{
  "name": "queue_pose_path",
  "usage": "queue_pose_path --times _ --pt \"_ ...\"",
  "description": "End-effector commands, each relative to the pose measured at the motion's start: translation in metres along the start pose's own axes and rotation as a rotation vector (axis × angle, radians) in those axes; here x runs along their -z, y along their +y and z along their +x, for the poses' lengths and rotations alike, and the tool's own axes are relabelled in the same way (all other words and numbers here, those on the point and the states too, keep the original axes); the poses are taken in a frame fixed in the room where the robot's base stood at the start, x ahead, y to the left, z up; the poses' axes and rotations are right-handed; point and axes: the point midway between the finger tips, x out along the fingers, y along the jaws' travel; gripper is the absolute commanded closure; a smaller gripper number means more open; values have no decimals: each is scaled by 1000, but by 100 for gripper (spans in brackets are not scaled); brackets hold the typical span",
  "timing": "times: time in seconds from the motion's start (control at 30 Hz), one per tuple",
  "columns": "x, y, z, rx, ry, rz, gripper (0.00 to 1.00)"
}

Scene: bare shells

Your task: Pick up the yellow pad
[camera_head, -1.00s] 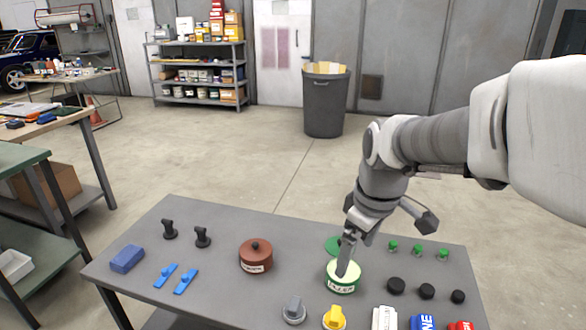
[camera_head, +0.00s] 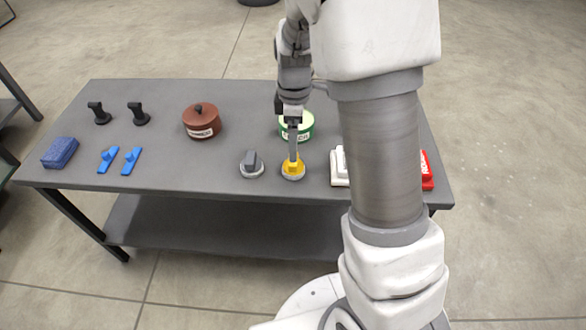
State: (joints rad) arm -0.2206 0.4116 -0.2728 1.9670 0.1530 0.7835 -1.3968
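The yellow pad (camera_head: 292,174), a small yellow piece with a raised grip on a pale round base, stands near the front edge of the grey table. My gripper (camera_head: 293,156) points down at it from above. The fingertips overlap the top of its raised grip in the picture. The fingers show edge-on as one narrow strip, so I cannot tell whether they are open or shut on the grip. The pad appears to rest on the table.
A similar grey pad (camera_head: 251,166) stands close on the left. A green tin (camera_head: 305,132) is behind my gripper, and a brown lidded pot (camera_head: 202,121) is farther left. White and red blocks (camera_head: 427,172) are partly hidden by my arm.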

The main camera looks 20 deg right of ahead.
Motion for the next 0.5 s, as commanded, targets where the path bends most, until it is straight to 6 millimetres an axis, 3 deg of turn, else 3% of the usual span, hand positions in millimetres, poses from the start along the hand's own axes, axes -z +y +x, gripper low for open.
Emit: queue_pose_path --times 0.1,0.37,0.5 --pt "0 0 23 1 -1 0 0" --pt "0 0 37 -1 0 0 0" --pt "1 -3 54 2 -1 1 0"
